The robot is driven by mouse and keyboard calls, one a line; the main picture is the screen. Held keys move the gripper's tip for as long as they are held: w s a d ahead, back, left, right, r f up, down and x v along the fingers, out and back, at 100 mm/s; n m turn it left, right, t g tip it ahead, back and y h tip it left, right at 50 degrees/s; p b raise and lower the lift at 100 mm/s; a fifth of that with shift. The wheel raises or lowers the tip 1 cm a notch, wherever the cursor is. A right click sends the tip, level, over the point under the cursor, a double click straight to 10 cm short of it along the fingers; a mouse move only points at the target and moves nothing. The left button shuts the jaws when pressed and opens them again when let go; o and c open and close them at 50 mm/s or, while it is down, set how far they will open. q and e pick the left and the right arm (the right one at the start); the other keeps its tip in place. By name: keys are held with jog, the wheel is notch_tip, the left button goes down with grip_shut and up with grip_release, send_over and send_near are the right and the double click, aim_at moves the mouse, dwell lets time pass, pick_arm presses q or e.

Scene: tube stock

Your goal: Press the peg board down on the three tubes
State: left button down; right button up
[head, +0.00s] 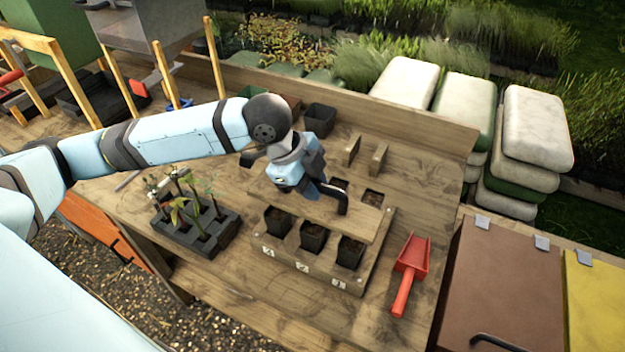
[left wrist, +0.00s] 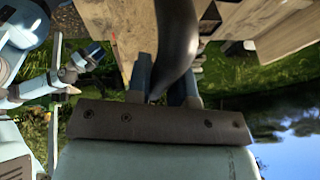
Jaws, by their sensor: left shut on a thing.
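The wooden peg board (head: 352,222) is a flat plank above the middle of a numbered wooden rack (head: 300,268). Three dark square tubes with soil stand along the rack's front: left (head: 277,221), middle (head: 313,238) and right (head: 350,253). My left gripper (head: 318,186) is over the board, shut on its dark curved handle (head: 338,196). The handle (left wrist: 178,40) also shows between the fingers in the left wrist view. I cannot tell whether the board touches anything below; its pegs are hidden. What looks like my right gripper (left wrist: 82,66) shows small in the left wrist view, its jaws unclear.
A black tray of seedlings (head: 196,232) stands left of the rack, and a red scoop (head: 411,262) lies to its right. More dark tubes show behind the board, with two wooden uprights (head: 365,156) farther back. A black pot (head: 319,120) stands near the back ledge.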

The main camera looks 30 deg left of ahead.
aim_at(312, 202)
pick_arm(q)
jog(key=shift+f, duration=0.35)
dwell(0.3)
jog(key=shift+f, duration=0.75)
jog(key=shift+f+p, duration=0.35)
jog(key=shift+p, duration=0.4)
dwell(0.8)
jog(key=shift+f+p, duration=1.1)
jog(key=shift+p, duration=0.95)
dwell(3.0)
